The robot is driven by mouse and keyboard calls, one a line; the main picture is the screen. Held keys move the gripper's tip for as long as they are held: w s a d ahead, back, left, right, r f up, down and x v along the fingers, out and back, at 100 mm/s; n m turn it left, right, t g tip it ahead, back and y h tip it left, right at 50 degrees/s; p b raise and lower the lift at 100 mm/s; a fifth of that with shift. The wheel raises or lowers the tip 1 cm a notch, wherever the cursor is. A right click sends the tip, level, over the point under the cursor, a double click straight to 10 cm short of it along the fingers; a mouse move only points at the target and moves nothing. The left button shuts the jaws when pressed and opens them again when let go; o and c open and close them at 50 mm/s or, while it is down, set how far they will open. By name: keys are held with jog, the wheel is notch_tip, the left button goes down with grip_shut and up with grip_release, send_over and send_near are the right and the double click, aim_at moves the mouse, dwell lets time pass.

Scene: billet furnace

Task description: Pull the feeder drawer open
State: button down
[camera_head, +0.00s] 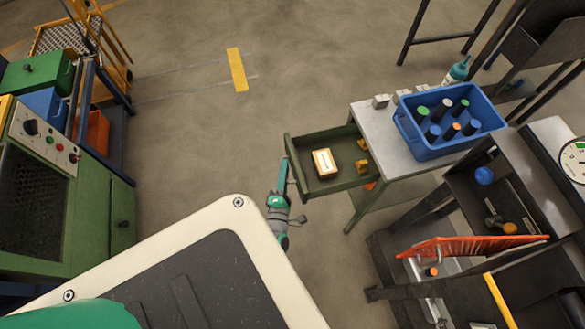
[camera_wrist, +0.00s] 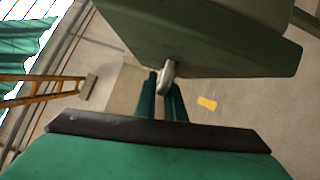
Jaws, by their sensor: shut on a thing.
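The green feeder drawer (camera_head: 330,181) is pulled well out to the left from under a grey-topped table (camera_head: 372,125). It holds a yellow-and-white box (camera_head: 324,162) and small yellow pieces (camera_head: 361,160). My gripper (camera_head: 284,166) is at the drawer's left front. In the wrist view my gripper (camera_wrist: 162,85) has its two green fingers shut on the pale metal handle (camera_wrist: 167,72). The drawer front (camera_wrist: 200,45) fills the upper part of that view. The handle is hidden in the head view.
A blue crate (camera_head: 410,131) with several dark cylinders stands on the table, beside a teal bottle (camera_head: 457,70). A dark rack with an orange-red panel (camera_head: 470,246) is at the lower right. A green machine (camera_head: 85,215) stands at the left. Floor between is clear.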

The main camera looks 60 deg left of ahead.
jog(key=shift+s+a, duration=0.1)
jog(key=shift+a, duration=0.1)
jog(key=c, duration=1.8)
grip_release()
jog(key=shift+c, duration=0.2)
jog(key=shift+d, duration=0.15)
jog(key=v, duration=1)
jog(key=shift+s+d, duration=0.2)
jog(key=shift+s, duration=0.05)
jog(key=shift+w, duration=0.15)
